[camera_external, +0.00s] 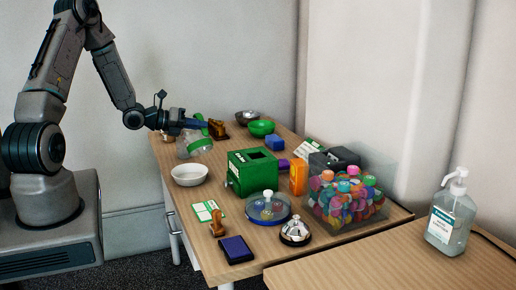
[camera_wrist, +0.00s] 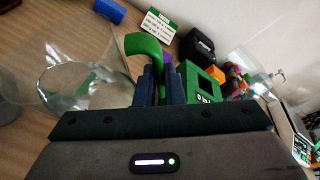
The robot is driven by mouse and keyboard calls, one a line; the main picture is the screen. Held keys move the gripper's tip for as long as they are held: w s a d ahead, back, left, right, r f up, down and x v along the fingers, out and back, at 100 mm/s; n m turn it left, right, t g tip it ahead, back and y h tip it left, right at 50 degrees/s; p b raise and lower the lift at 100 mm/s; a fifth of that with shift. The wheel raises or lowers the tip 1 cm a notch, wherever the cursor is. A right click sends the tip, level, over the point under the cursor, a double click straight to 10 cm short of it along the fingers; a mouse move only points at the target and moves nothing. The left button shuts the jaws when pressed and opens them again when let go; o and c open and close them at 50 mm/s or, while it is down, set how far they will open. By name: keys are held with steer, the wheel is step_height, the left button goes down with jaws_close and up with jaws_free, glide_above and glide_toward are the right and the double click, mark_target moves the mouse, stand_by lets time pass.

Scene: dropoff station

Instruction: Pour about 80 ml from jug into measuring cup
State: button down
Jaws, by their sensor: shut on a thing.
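My gripper (camera_wrist: 157,84) is shut on the green jug handle (camera_wrist: 143,47) in the wrist view. The clear jug (camera_wrist: 62,48) extends to the left of the jaws there; its see-through wall makes its fill level unclear. In the external view, my gripper (camera_external: 203,124) is over the table's far left part, and the green handle shows beside it. Clear walls (camera_external: 183,149) and a green band (camera_external: 200,146) show just below it; the band looks tilted. I cannot tell the measuring cup apart from the jug among these clear shapes.
A white bowl (camera_external: 189,175) stands close in front. A green box (camera_external: 252,172), an orange block (camera_external: 298,176) and a clear bin (camera_external: 378,211) of colourful pieces are to the right. A green bowl (camera_external: 261,128) is behind. Bare wood (camera_external: 185,207) shows at the left edge.

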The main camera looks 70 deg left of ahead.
mark_target(193, 117)
steer(key=shift+s+a+r+n+t+h+p, duration=0.1)
steer(key=shift+a+r+n+t+h+p, duration=0.1)
steer(key=shift+a+n+p, duration=0.25)
steer(key=shift+s+a+r+n+t+h+p, duration=0.1)
steer(key=shift+a+n+t+p, duration=0.15)
steer(key=shift+n+p, duration=0.2)
stand_by(0.8)
steer(key=shift+a+r, duration=0.15)
steer(key=shift+a, duration=0.2)
steer(key=shift+s+a+r+n+h+p, duration=0.15)
steer(key=shift+a+r+n+h+p, duration=0.25)
steer(key=shift+r+n+p, duration=0.4)
stand_by(2.1)
steer(key=shift+f, duration=0.2)
steer(key=d+f+m+b, duration=0.1)
steer(key=f+m+b, duration=0.1)
steer(key=b, duration=0.1)
steer(key=shift+w+d+f+y, duration=0.2)
steer(key=shift+d+y, duration=0.15)
steer(key=shift+y, duration=0.05)
steer(key=shift+w+d+m+g+b, duration=0.15)
steer(key=shift+d+m+g+b, duration=0.2)
steer(key=shift+m, duration=0.15)
steer(key=shift+d+r+y, duration=0.1)
steer(key=shift+r+y, duration=0.1)
steer(key=shift+y, duration=0.1)
steer(key=shift+w+d+f+m+g+b, duration=0.1)
steer(key=shift+d+m+g+b, duration=0.2)
steer(key=shift+d+m+b, duration=0.5)
